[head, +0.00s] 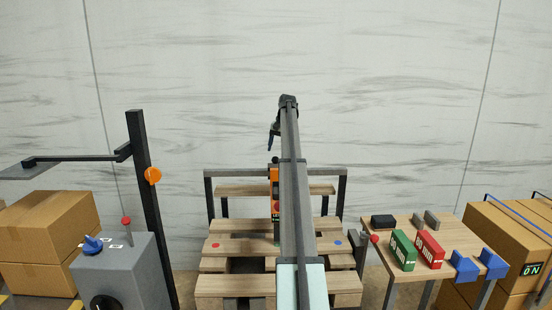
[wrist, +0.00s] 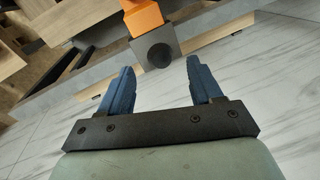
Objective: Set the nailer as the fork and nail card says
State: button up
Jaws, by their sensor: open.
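A grey block with a dark round face (wrist: 157,52) appears beyond and between the fingertips, joined to an orange part (wrist: 143,18). In the head view an orange and black upright unit (head: 274,190), likely the nailer, stands at the pallet frame, partly hidden by my arm. I cannot make out a readable fork and nail card.
A grey box (head: 135,265) with a blue knob, red-tipped lever and black dial stands left. A black post (head: 147,190) carries an orange knob. A right-hand table (head: 385,256) holds a green box (head: 403,250), a red box (head: 429,249) and blue blocks. An ON display (head: 532,269) is far right.

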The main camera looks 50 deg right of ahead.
jog(key=shift+w+a+f, duration=0.15)
jog(key=shift+w+f, duration=0.05)
jog(key=shift+f, duration=1)
jog(key=shift+w+a+f, duration=0.1)
jog(key=shift+w+f, duration=0.1)
jog(key=shift+f, duration=0.95)
grip_shut()
